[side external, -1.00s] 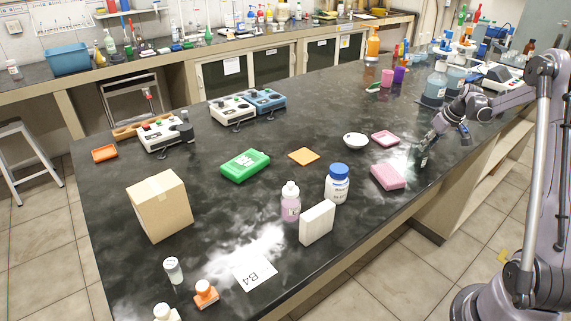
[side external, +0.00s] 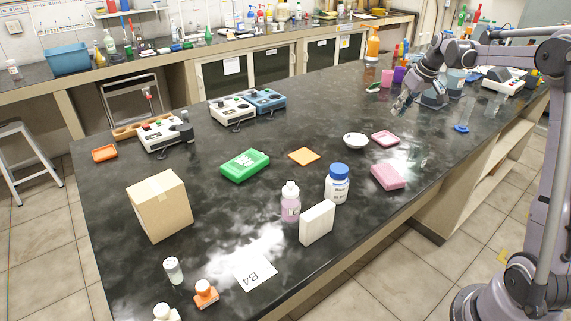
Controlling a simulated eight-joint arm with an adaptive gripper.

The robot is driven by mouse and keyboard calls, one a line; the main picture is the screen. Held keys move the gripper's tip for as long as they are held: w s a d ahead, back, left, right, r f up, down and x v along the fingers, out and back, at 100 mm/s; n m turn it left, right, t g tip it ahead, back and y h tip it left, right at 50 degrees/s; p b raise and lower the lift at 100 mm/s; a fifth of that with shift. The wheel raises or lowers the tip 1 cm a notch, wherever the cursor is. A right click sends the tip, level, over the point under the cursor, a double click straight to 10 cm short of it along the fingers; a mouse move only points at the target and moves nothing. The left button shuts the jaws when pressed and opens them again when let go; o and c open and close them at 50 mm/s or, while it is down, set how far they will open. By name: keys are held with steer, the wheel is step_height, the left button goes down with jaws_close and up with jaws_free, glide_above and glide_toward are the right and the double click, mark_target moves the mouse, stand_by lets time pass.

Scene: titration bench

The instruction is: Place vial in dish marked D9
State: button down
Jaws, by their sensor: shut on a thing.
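My gripper (side external: 404,98) is at the right of the bench, above the black top, fingers pointing down. It is shut on a small clear thing that looks like the vial; the fingers hide most of it. A round white dish (side external: 355,140) sits on the bench, in front of and to the left of my gripper. A pink square dish (side external: 385,138) stands just right of it. An orange square dish (side external: 105,153) lies at the far left edge. I cannot read a D9 mark on any dish.
A pink block (side external: 388,177), a blue-capped bottle (side external: 337,186), a white box (side external: 317,222) and a pink bottle (side external: 290,203) stand near the front edge. A green case (side external: 245,165) and a flat orange square (side external: 303,156) lie mid-bench. Purple and pink cups (side external: 387,78) stand behind my gripper.

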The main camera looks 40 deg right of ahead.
steer(key=w+a, duration=0.2)
steer(key=a, duration=0.1)
glide_above(349, 146)
steer(key=f, duration=0.6)
steer(key=shift+w+d, duration=0.15)
steer(key=shift+d, duration=0.15)
steer(key=shift+f, duration=2.05)
steer(key=shift+f, duration=0.35)
steer(key=c, duration=1.2)
jaws_free()
steer(key=shift+o, duration=0.2)
